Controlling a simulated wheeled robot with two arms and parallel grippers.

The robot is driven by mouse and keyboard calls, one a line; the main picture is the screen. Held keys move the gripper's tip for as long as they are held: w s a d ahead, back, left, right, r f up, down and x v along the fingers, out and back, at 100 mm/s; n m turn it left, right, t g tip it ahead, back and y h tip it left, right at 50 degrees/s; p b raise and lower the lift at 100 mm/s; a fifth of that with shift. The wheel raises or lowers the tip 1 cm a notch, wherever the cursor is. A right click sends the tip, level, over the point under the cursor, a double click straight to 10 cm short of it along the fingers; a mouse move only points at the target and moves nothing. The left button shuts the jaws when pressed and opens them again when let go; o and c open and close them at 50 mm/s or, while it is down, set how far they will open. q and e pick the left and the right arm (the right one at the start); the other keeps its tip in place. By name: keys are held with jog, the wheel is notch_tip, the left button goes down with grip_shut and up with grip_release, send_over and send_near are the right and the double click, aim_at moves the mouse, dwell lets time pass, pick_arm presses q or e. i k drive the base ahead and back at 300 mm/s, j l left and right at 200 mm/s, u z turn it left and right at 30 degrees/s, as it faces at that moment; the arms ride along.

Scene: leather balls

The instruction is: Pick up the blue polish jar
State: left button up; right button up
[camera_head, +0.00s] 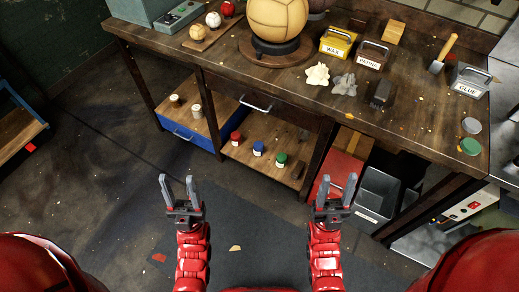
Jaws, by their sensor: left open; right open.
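The blue polish jar (258,149) has a pale lid or label patch and stands upright on the lower wooden shelf of the workbench. A red jar (236,138) stands to its left and a green jar (281,160) to its right, all apart. My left gripper (179,182) is open and empty, low and in front of the bench, left of the jars. My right gripper (336,184) is open and empty, to the right of the jars and also in front of the bench. Neither gripper touches anything.
The workbench top (240,75) overhangs the shelf (262,175). Its legs and a blue drawer (185,138) flank the shelf. A dark grey bin (377,192) stands right of it. The leather ball (277,22) sits on top.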

aim_at(258, 146)
jog(key=i+l+u, duration=0.55)
jog(key=u, duration=0.3)
jog(key=i+l+u, duration=0.15)
jog(key=l+u, duration=0.25)
jog(key=l, duration=0.15)
